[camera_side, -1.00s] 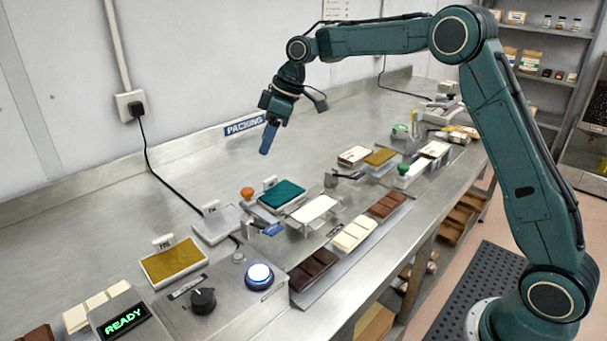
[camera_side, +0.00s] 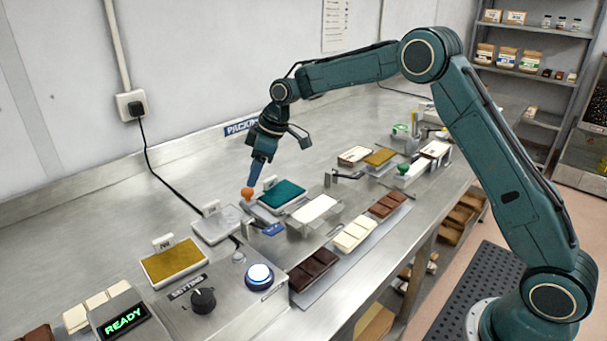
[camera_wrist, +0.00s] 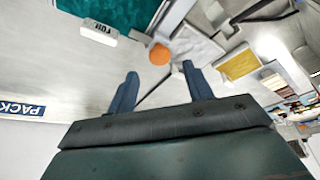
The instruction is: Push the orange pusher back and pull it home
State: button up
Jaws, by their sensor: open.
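The orange pusher knob (camera_side: 247,193) stands on the bench beside the teal mould pad (camera_side: 282,197). My gripper (camera_side: 252,182) is low, just above the knob in the side view, with its fingers pointing down. In the wrist view the orange knob (camera_wrist: 160,54) shows beyond the two blue fingertips, roughly between them. The fingers of my gripper (camera_wrist: 160,70) are apart, with nothing between them. A dark rod runs from near the knob down between the fingers. I cannot tell whether a finger touches the knob.
The bench behind, towards the wall, is clear.

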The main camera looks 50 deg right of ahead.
aim_at(248, 190)
jog(key=shift+x, duration=2.4)
